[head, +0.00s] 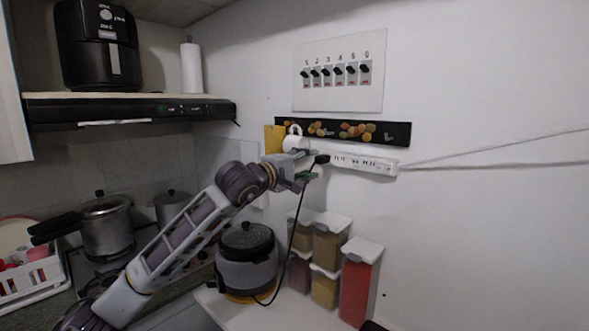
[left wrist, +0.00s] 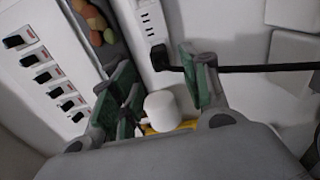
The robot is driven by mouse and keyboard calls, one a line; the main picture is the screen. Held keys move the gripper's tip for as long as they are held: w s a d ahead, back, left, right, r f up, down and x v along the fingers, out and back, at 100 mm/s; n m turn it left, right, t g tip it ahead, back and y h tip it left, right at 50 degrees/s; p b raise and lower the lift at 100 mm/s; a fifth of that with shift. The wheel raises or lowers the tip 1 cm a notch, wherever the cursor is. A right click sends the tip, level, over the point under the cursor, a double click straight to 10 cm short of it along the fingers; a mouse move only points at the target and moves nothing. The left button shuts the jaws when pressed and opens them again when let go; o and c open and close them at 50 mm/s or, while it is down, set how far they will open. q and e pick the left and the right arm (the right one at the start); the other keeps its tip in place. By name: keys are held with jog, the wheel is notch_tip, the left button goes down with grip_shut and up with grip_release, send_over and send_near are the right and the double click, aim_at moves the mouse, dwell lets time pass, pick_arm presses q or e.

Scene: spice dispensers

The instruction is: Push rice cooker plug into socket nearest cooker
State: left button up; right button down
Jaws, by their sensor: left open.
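The rice cooker (head: 247,258) stands on the white counter below the wall, and its black cord rises to the wall. The black plug (head: 322,159) is at the left end of the white power strip (head: 362,165), the end nearest the cooker. In the left wrist view the plug (left wrist: 159,58) touches the face of the strip (left wrist: 146,28); I cannot tell how deep its prongs sit. My left gripper (head: 306,166) is open beside the plug. Its green-padded fingers (left wrist: 163,82) are apart, and the cord passes behind the right-hand finger. My right gripper is not in view.
A white mug (left wrist: 162,110) is close to the left fingers. A black rack (head: 386,133) and a switch panel (head: 338,72) are above the strip. Several lidded containers (head: 359,285) stand right of the cooker.

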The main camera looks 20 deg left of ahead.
pick_arm(q)
jog(key=shift+v, duration=2.4)
